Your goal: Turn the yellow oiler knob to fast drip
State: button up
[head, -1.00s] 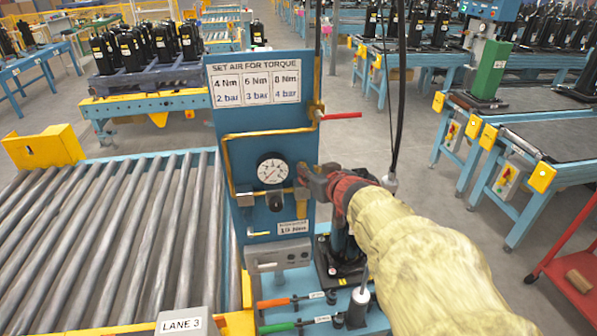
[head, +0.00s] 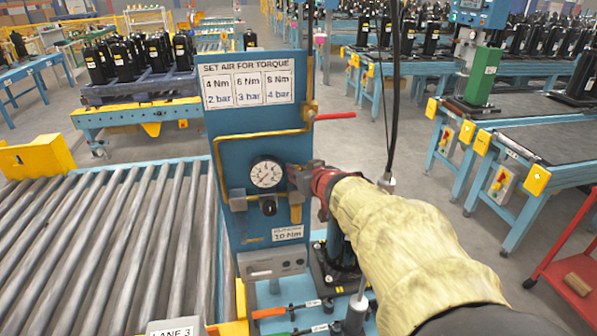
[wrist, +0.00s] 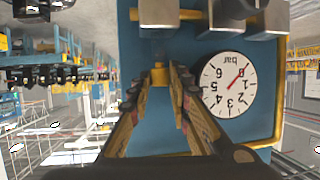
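The yellow oiler knob (wrist: 161,77) shows in the wrist view as a small block between the tips of my gripper (wrist: 163,82). It sits on the blue panel beside the pressure gauge, in line with a grey metal block (wrist: 158,15). The two fingers stand apart, one on each side of the knob. I cannot tell whether they touch it. In the head view my gripper (head: 299,180) is at the panel, just right of the gauge (head: 267,173), and hides the knob. No drip marking is readable.
The blue panel (head: 222,140) carries a torque sign, yellow piping and a red-handled lever (head: 335,115). A black regulator knob (head: 268,207) sits under the gauge. A black cable (head: 393,90) hangs near my arm. A roller conveyor (head: 110,240) lies to the left.

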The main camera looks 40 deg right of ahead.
grip_shut()
jog(key=shift+p, duration=0.55)
jog(key=shift+d+r+n+y+p, duration=0.15)
jog(key=shift+n+y+p, duration=0.15)
jog(key=shift+p, duration=0.25)
jog(key=n+y+p, duration=0.1)
jog(key=p, duration=0.2)
jog(key=n+y+p, duration=0.1)
jog(key=p, duration=0.1)
jog(key=n+y+p, duration=0.1)
jog(key=p, duration=0.2)
jog(key=shift+s+d+t+y+p, duration=0.1)
jog(key=shift+d+t+y+p, duration=0.2)
jog(key=shift+t+p, duration=0.1)
jog(key=shift+n+y+p, duration=0.4)
jog(key=shift+p, duration=0.35)
jog(key=shift+f+p, duration=0.2)
jog(key=shift+p, duration=0.1)
jog(key=shift+o, duration=2.1)
grip_release()
